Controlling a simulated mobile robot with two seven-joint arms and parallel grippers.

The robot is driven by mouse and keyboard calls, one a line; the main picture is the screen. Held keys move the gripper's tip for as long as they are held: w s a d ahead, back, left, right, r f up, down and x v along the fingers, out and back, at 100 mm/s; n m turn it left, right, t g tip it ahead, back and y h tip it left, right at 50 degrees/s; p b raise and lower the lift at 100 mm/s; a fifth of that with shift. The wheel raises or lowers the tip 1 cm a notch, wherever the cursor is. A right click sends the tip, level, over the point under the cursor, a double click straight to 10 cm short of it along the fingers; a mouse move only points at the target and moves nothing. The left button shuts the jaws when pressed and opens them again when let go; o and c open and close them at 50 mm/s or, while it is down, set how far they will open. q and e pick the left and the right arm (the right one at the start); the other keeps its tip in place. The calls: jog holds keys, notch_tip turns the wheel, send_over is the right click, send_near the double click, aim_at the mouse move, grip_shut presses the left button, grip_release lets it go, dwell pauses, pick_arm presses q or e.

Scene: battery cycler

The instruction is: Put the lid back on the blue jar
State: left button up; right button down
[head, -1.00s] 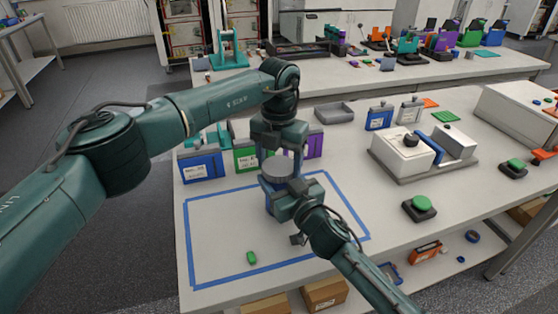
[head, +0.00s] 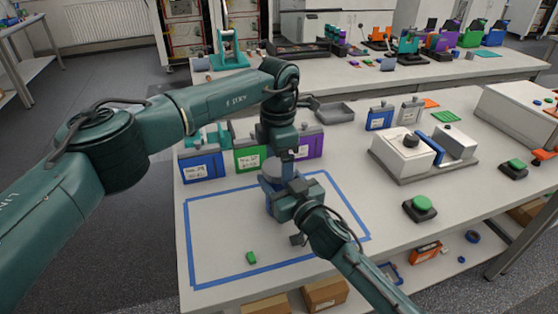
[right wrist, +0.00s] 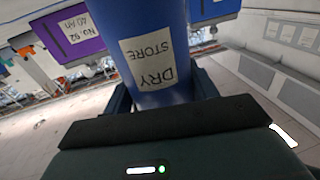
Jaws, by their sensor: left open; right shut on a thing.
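The blue jar (head: 268,196) stands inside the blue taped outline on the near table, partly hidden by my right arm. My right gripper (head: 284,200) is shut on the jar. In the right wrist view the blue jar (right wrist: 157,45) lies between the fingers, its DRY STORE label upside down. A round grey lid (head: 271,171) shows at the jar's top; whether it is fully seated I cannot tell. My left gripper (head: 287,158) is open, pointing down just above and beside the lid. Its fingertips are hard to make out.
A small green piece (head: 251,257) lies inside the blue tape (head: 225,281). Blue (head: 201,166), green and purple cells stand behind the jar. A grey tray (head: 334,112) and a white-grey device (head: 402,150) are farther right. The taped area's left part is clear.

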pick_arm(q)
jog(key=shift+s+d, duration=0.15)
jog(key=shift+s, duration=0.05)
pick_arm(e)
jog(key=shift+w+d, duration=0.1)
jog(key=shift+f, duration=0.1)
pick_arm(q)
notch_tip(320, 180, up, 12)
jog(key=shift+w, duration=0.15)
pick_arm(e)
jog(key=shift+c, duration=1.9)
grip_release()
pick_arm(q)
jog(key=shift+f+b, duration=0.55)
pick_arm(e)
jog(key=v, duration=1.3)
